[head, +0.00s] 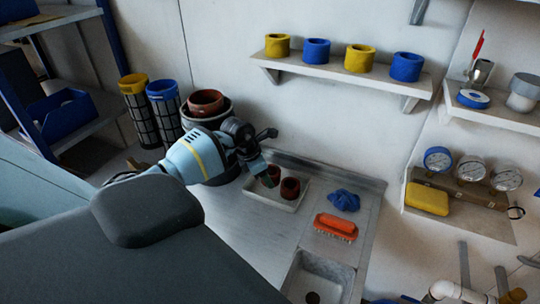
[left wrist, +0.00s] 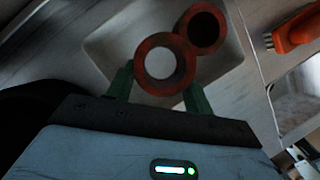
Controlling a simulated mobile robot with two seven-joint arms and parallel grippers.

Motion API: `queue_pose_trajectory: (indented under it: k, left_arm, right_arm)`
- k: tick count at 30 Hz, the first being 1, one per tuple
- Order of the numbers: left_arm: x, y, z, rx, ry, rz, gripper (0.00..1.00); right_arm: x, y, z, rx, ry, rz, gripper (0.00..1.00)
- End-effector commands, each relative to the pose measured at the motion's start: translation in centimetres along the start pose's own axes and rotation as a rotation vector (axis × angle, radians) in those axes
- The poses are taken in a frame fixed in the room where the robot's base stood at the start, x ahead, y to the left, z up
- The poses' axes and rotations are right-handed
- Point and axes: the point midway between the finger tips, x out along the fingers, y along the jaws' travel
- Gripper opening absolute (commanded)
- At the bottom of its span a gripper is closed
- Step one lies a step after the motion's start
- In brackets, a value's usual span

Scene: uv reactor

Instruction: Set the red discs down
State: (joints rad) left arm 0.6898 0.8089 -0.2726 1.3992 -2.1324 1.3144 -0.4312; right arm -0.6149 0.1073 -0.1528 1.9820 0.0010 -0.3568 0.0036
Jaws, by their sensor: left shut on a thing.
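My left gripper (head: 266,174) is over the pale tray (head: 285,205) on the metal counter. In the left wrist view its green fingers (left wrist: 157,92) are shut on a red disc (left wrist: 165,40), which looks like a thick ring with a pale centre. In the head view this disc (head: 272,177) is partly hidden by the fingers. A second red disc (head: 290,187) stands in the tray, just right of the held one; it also shows in the left wrist view (left wrist: 204,27). Whether the held disc touches the tray floor is unclear. My right gripper is not seen.
An orange brush (head: 335,226) and a blue cloth (head: 344,200) lie right of the tray. A sink (head: 318,272) is at the front. A dark pot with a reddish ring (head: 206,102) stands behind my arm. A shelf (head: 345,75) holds yellow and blue rings.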

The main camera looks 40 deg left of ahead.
Motion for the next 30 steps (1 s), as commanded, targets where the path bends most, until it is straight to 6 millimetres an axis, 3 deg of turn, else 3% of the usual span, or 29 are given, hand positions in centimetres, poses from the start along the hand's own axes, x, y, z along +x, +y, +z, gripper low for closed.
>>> queue_pose_trajectory:
  k: [8, 15, 28, 29, 30]
  left_arm:
    - [0.3, 0.1, 0.7, 0.000, -0.002, -0.001, 0.29]
    - [3.6, 0.0, -0.8, -0.002, 0.003, -0.004, 0.29]
    - [3.8, 0.1, -0.8, 0.000, -0.001, 0.001, 0.29]
    - [3.7, 0.1, -0.8, 0.000, -0.001, 0.001, 0.56]
    - [3.7, 0.1, -0.7, 0.000, -0.002, 0.001, 0.61]
  right_arm:
    - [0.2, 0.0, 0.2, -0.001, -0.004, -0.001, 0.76]
    - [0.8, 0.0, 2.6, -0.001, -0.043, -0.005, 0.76]
    - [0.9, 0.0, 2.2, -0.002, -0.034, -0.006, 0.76]
    - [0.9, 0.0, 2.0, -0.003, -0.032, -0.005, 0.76]
    - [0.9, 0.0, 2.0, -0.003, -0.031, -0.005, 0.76]
